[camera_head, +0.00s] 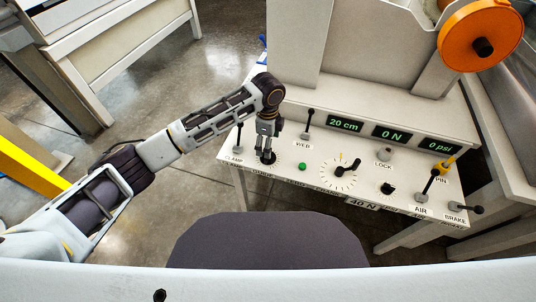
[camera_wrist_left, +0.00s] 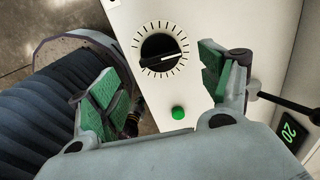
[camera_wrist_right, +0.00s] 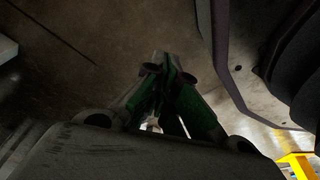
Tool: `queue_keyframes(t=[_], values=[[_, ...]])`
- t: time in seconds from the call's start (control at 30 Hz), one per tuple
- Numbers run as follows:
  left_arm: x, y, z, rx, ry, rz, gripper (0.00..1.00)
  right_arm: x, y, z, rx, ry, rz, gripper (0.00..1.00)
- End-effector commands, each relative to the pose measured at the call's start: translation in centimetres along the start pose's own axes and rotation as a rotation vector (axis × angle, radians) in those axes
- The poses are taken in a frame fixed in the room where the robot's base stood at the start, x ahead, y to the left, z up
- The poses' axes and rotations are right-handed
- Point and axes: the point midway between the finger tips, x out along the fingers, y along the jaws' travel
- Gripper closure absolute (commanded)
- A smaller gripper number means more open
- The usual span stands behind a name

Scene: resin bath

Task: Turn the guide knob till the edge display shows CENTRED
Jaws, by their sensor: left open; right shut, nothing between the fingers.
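My left gripper (camera_head: 267,155) is over the left part of the white control panel (camera_head: 300,178), between the CLAMP and WEB levers. In the left wrist view its green-padded fingers (camera_wrist_left: 162,78) are spread apart. No display reading CENTRED is visible; the displays show 20 cm (camera_head: 345,124), 0 N (camera_head: 391,133) and 0 psi (camera_head: 438,146). My right gripper (camera_wrist_right: 165,75) is shut and empty above the floor.
The CLAMP lever (camera_head: 238,138) and WEB lever (camera_head: 308,124) stand close on either side of my left gripper. A green button (camera_head: 302,166) and a black pointer dial (camera_head: 345,168) lie to its right. LOCK, PIN, AIR and BRAKE controls are farther right. An orange reel (camera_head: 466,35) hangs above.

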Motion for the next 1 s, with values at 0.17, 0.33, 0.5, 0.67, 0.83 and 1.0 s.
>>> queue_keyframes(t=[0.17,0.33,0.5,0.67,0.83,1.0], values=[[2.5,0.0,0.0,0.0,-0.001,0.0,0.21,-0.7,-0.5,-1.2,0.002,0.001,-0.007,1.0],[4.7,0.0,0.0,0.001,0.0,0.0,0.21,-1.5,-1.0,-1.8,0.002,-0.006,-0.014,1.0],[6.2,0.0,0.0,0.001,0.0,0.0,0.21,-2.2,-1.3,-2.0,0.001,-0.014,-0.018,1.0],[6.9,0.0,0.0,0.001,0.0,-0.002,0.21,-2.8,-1.3,-2.6,0.0,-0.013,-0.019,1.0],[7.0,0.0,0.0,0.001,0.0,-0.002,0.21,-3.0,-1.3,-3.0,0.0,-0.006,-0.019,1.0],[7.0,0.0,0.0,0.001,0.0,-0.002,0.24,-2.9,-1.3,-2.8,0.0,-0.01,-0.018,1.0]])
